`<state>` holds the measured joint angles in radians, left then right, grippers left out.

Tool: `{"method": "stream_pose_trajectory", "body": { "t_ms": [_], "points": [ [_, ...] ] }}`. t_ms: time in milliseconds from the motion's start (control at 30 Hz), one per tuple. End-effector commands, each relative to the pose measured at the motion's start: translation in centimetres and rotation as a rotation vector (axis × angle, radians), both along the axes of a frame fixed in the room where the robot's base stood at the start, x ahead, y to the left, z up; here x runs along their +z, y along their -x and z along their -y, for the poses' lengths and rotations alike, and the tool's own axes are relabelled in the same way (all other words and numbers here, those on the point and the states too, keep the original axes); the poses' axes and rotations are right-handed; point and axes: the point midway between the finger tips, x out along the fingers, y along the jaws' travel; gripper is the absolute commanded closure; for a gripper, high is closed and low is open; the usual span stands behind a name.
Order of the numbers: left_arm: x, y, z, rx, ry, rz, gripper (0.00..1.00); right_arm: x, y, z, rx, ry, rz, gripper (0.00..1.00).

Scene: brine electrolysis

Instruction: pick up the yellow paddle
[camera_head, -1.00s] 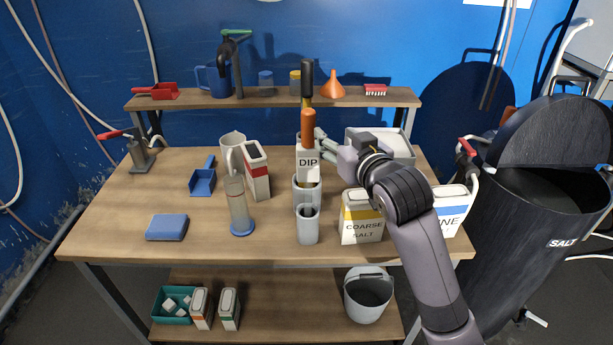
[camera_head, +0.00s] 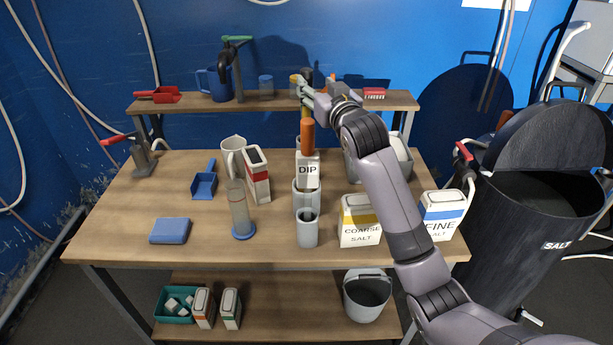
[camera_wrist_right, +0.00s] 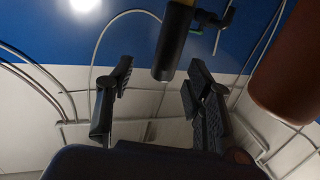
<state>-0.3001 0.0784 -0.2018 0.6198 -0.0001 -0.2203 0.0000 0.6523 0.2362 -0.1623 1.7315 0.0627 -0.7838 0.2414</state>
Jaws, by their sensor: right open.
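The yellow paddle (camera_head: 305,113) stands upright behind the DIP box, with its black handle upward and its lower part hidden. In the right wrist view its black handle (camera_wrist_right: 172,45) shows with a bit of yellow at the top edge. My right gripper (camera_head: 304,92) is at the handle's height. In the right wrist view the right gripper (camera_wrist_right: 160,75) is open, and the handle's end appears between the fingertips; I cannot tell whether they touch. My left gripper is not in view.
An orange handle (camera_head: 307,137) stands close in front of the paddle, above the DIP box (camera_head: 307,170); it looms at right in the wrist view (camera_wrist_right: 290,75). Grey jugs (camera_head: 307,232) and a coarse salt box (camera_head: 359,225) stand nearby. The shelf (camera_head: 220,106) runs behind.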

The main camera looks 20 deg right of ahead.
Motion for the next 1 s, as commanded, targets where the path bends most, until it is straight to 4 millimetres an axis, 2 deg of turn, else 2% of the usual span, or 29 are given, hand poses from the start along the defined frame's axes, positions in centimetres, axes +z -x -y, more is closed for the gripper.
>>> {"method": "stream_pose_trajectory", "body": {
  "t_ms": [167, 367, 500, 833, 1000],
  "points": [
    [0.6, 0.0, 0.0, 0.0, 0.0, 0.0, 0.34, 0.2, -0.9, -0.2, 0.0, 0.0, -0.001, 0.52],
    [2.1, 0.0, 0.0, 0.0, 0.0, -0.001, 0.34, 0.4, -3.5, -1.0, 0.001, -0.001, -0.001, 0.52],
    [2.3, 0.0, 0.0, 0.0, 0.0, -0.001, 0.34, 0.2, -4.9, -0.9, 0.0, -0.001, -0.001, 0.52],
    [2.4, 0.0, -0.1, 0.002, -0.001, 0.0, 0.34, 0.0, -5.4, -0.9, 0.0, 0.0, 0.001, 0.52],
    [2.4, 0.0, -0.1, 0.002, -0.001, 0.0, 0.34, 0.0, -5.4, -0.9, 0.0, 0.0, 0.001, 0.62]
  ]
}}
